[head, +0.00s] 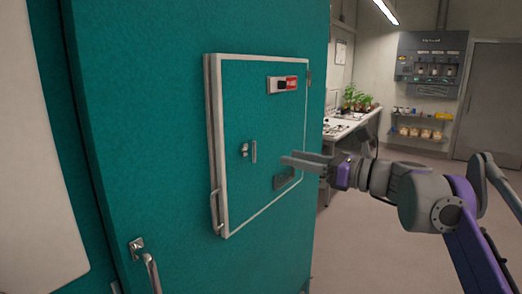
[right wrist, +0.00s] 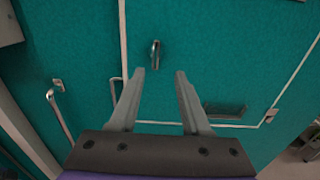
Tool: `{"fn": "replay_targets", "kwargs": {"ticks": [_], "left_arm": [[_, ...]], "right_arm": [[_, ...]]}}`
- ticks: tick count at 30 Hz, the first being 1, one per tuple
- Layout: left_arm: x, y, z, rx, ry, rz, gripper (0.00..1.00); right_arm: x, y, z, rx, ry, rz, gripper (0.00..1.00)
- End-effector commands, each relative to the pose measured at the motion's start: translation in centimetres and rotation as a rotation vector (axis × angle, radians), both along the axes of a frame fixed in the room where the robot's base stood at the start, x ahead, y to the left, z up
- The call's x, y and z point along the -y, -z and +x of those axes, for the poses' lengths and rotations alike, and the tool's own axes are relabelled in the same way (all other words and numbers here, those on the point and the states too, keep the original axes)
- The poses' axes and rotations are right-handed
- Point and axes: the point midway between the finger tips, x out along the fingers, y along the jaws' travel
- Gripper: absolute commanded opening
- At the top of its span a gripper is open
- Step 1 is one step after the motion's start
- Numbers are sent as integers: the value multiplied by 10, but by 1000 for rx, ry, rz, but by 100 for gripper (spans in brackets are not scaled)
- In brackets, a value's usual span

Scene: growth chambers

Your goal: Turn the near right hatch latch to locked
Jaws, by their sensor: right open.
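The hatch (head: 235,100) is a teal panel with a white border on the side of the teal chamber, and it looks closed. Its latch (head: 254,152) is a small metal lever, upright in the head view, at mid-height on the panel. In the right wrist view the latch (right wrist: 155,54) stands just beyond the fingertips. My right gripper (head: 285,161) is open and empty, close to the panel on the right of the latch. It also shows in the right wrist view (right wrist: 159,72), with a gap between its fingers. My left gripper is not in view.
A dark recessed plate (head: 285,180) sits lower on the hatch. A chamber door handle (head: 151,272) is at lower left. A bench (head: 352,123) with plants stands behind. The floor at right is open.

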Motion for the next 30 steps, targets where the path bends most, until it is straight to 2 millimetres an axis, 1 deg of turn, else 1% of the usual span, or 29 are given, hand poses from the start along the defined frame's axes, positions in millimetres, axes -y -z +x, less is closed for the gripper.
{"fn": "replay_targets", "kwargs": {"ticks": [5,12,16,21,30], "left_arm": [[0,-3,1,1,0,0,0],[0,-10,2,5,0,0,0],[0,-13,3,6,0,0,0],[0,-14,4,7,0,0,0],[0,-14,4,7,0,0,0]], "right_arm": [[-20,-2,13,-1,-4,4,48],[-58,-2,40,0,-4,2,48],[-73,-2,51,1,-3,2,48],[-84,-1,59,1,-1,0,48],[-86,0,61,1,0,-1,48]]}}
